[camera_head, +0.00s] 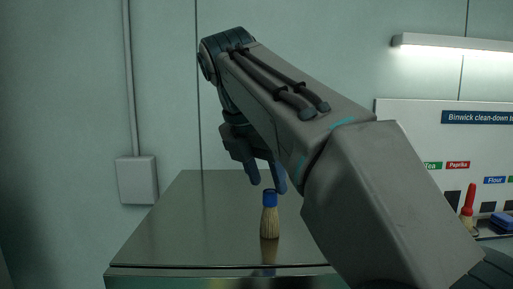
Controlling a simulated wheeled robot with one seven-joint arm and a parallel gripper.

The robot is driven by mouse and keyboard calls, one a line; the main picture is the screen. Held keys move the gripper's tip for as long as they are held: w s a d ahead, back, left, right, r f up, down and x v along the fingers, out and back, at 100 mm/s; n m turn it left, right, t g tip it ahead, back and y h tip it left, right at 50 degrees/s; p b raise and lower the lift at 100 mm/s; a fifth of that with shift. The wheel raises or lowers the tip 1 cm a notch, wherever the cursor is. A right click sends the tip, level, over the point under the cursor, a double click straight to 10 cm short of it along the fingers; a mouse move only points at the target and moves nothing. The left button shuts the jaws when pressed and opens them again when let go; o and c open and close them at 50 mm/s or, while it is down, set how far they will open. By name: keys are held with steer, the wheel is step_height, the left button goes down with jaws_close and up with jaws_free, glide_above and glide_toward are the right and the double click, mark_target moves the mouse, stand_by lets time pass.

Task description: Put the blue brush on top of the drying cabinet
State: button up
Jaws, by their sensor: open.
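The blue brush (270,213) stands upright on the metal top (185,222) of a cabinet, which I take to be the drying cabinet. Its blue handle end points up and its pale bristles are down on the surface. My gripper (268,187) is just above the brush. Its two fingers are spread and point down, one to the left of the blue end and one close by it. The fingers look apart from the brush, though the right finger's distance from the blue end is hard to tell. My arm hides the right part of the cabinet top.
The cabinet top is clear to the left of the brush. A board with labels (457,165) hangs on the right wall. A red-handled brush (468,200) and a blue item (502,220) are at the far right. A grey wall box (136,180) is at left.

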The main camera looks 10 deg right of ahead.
steer(key=p+v, duration=0.1)
steer(key=v, duration=0.5)
steer(key=shift+a+r, duration=0.1)
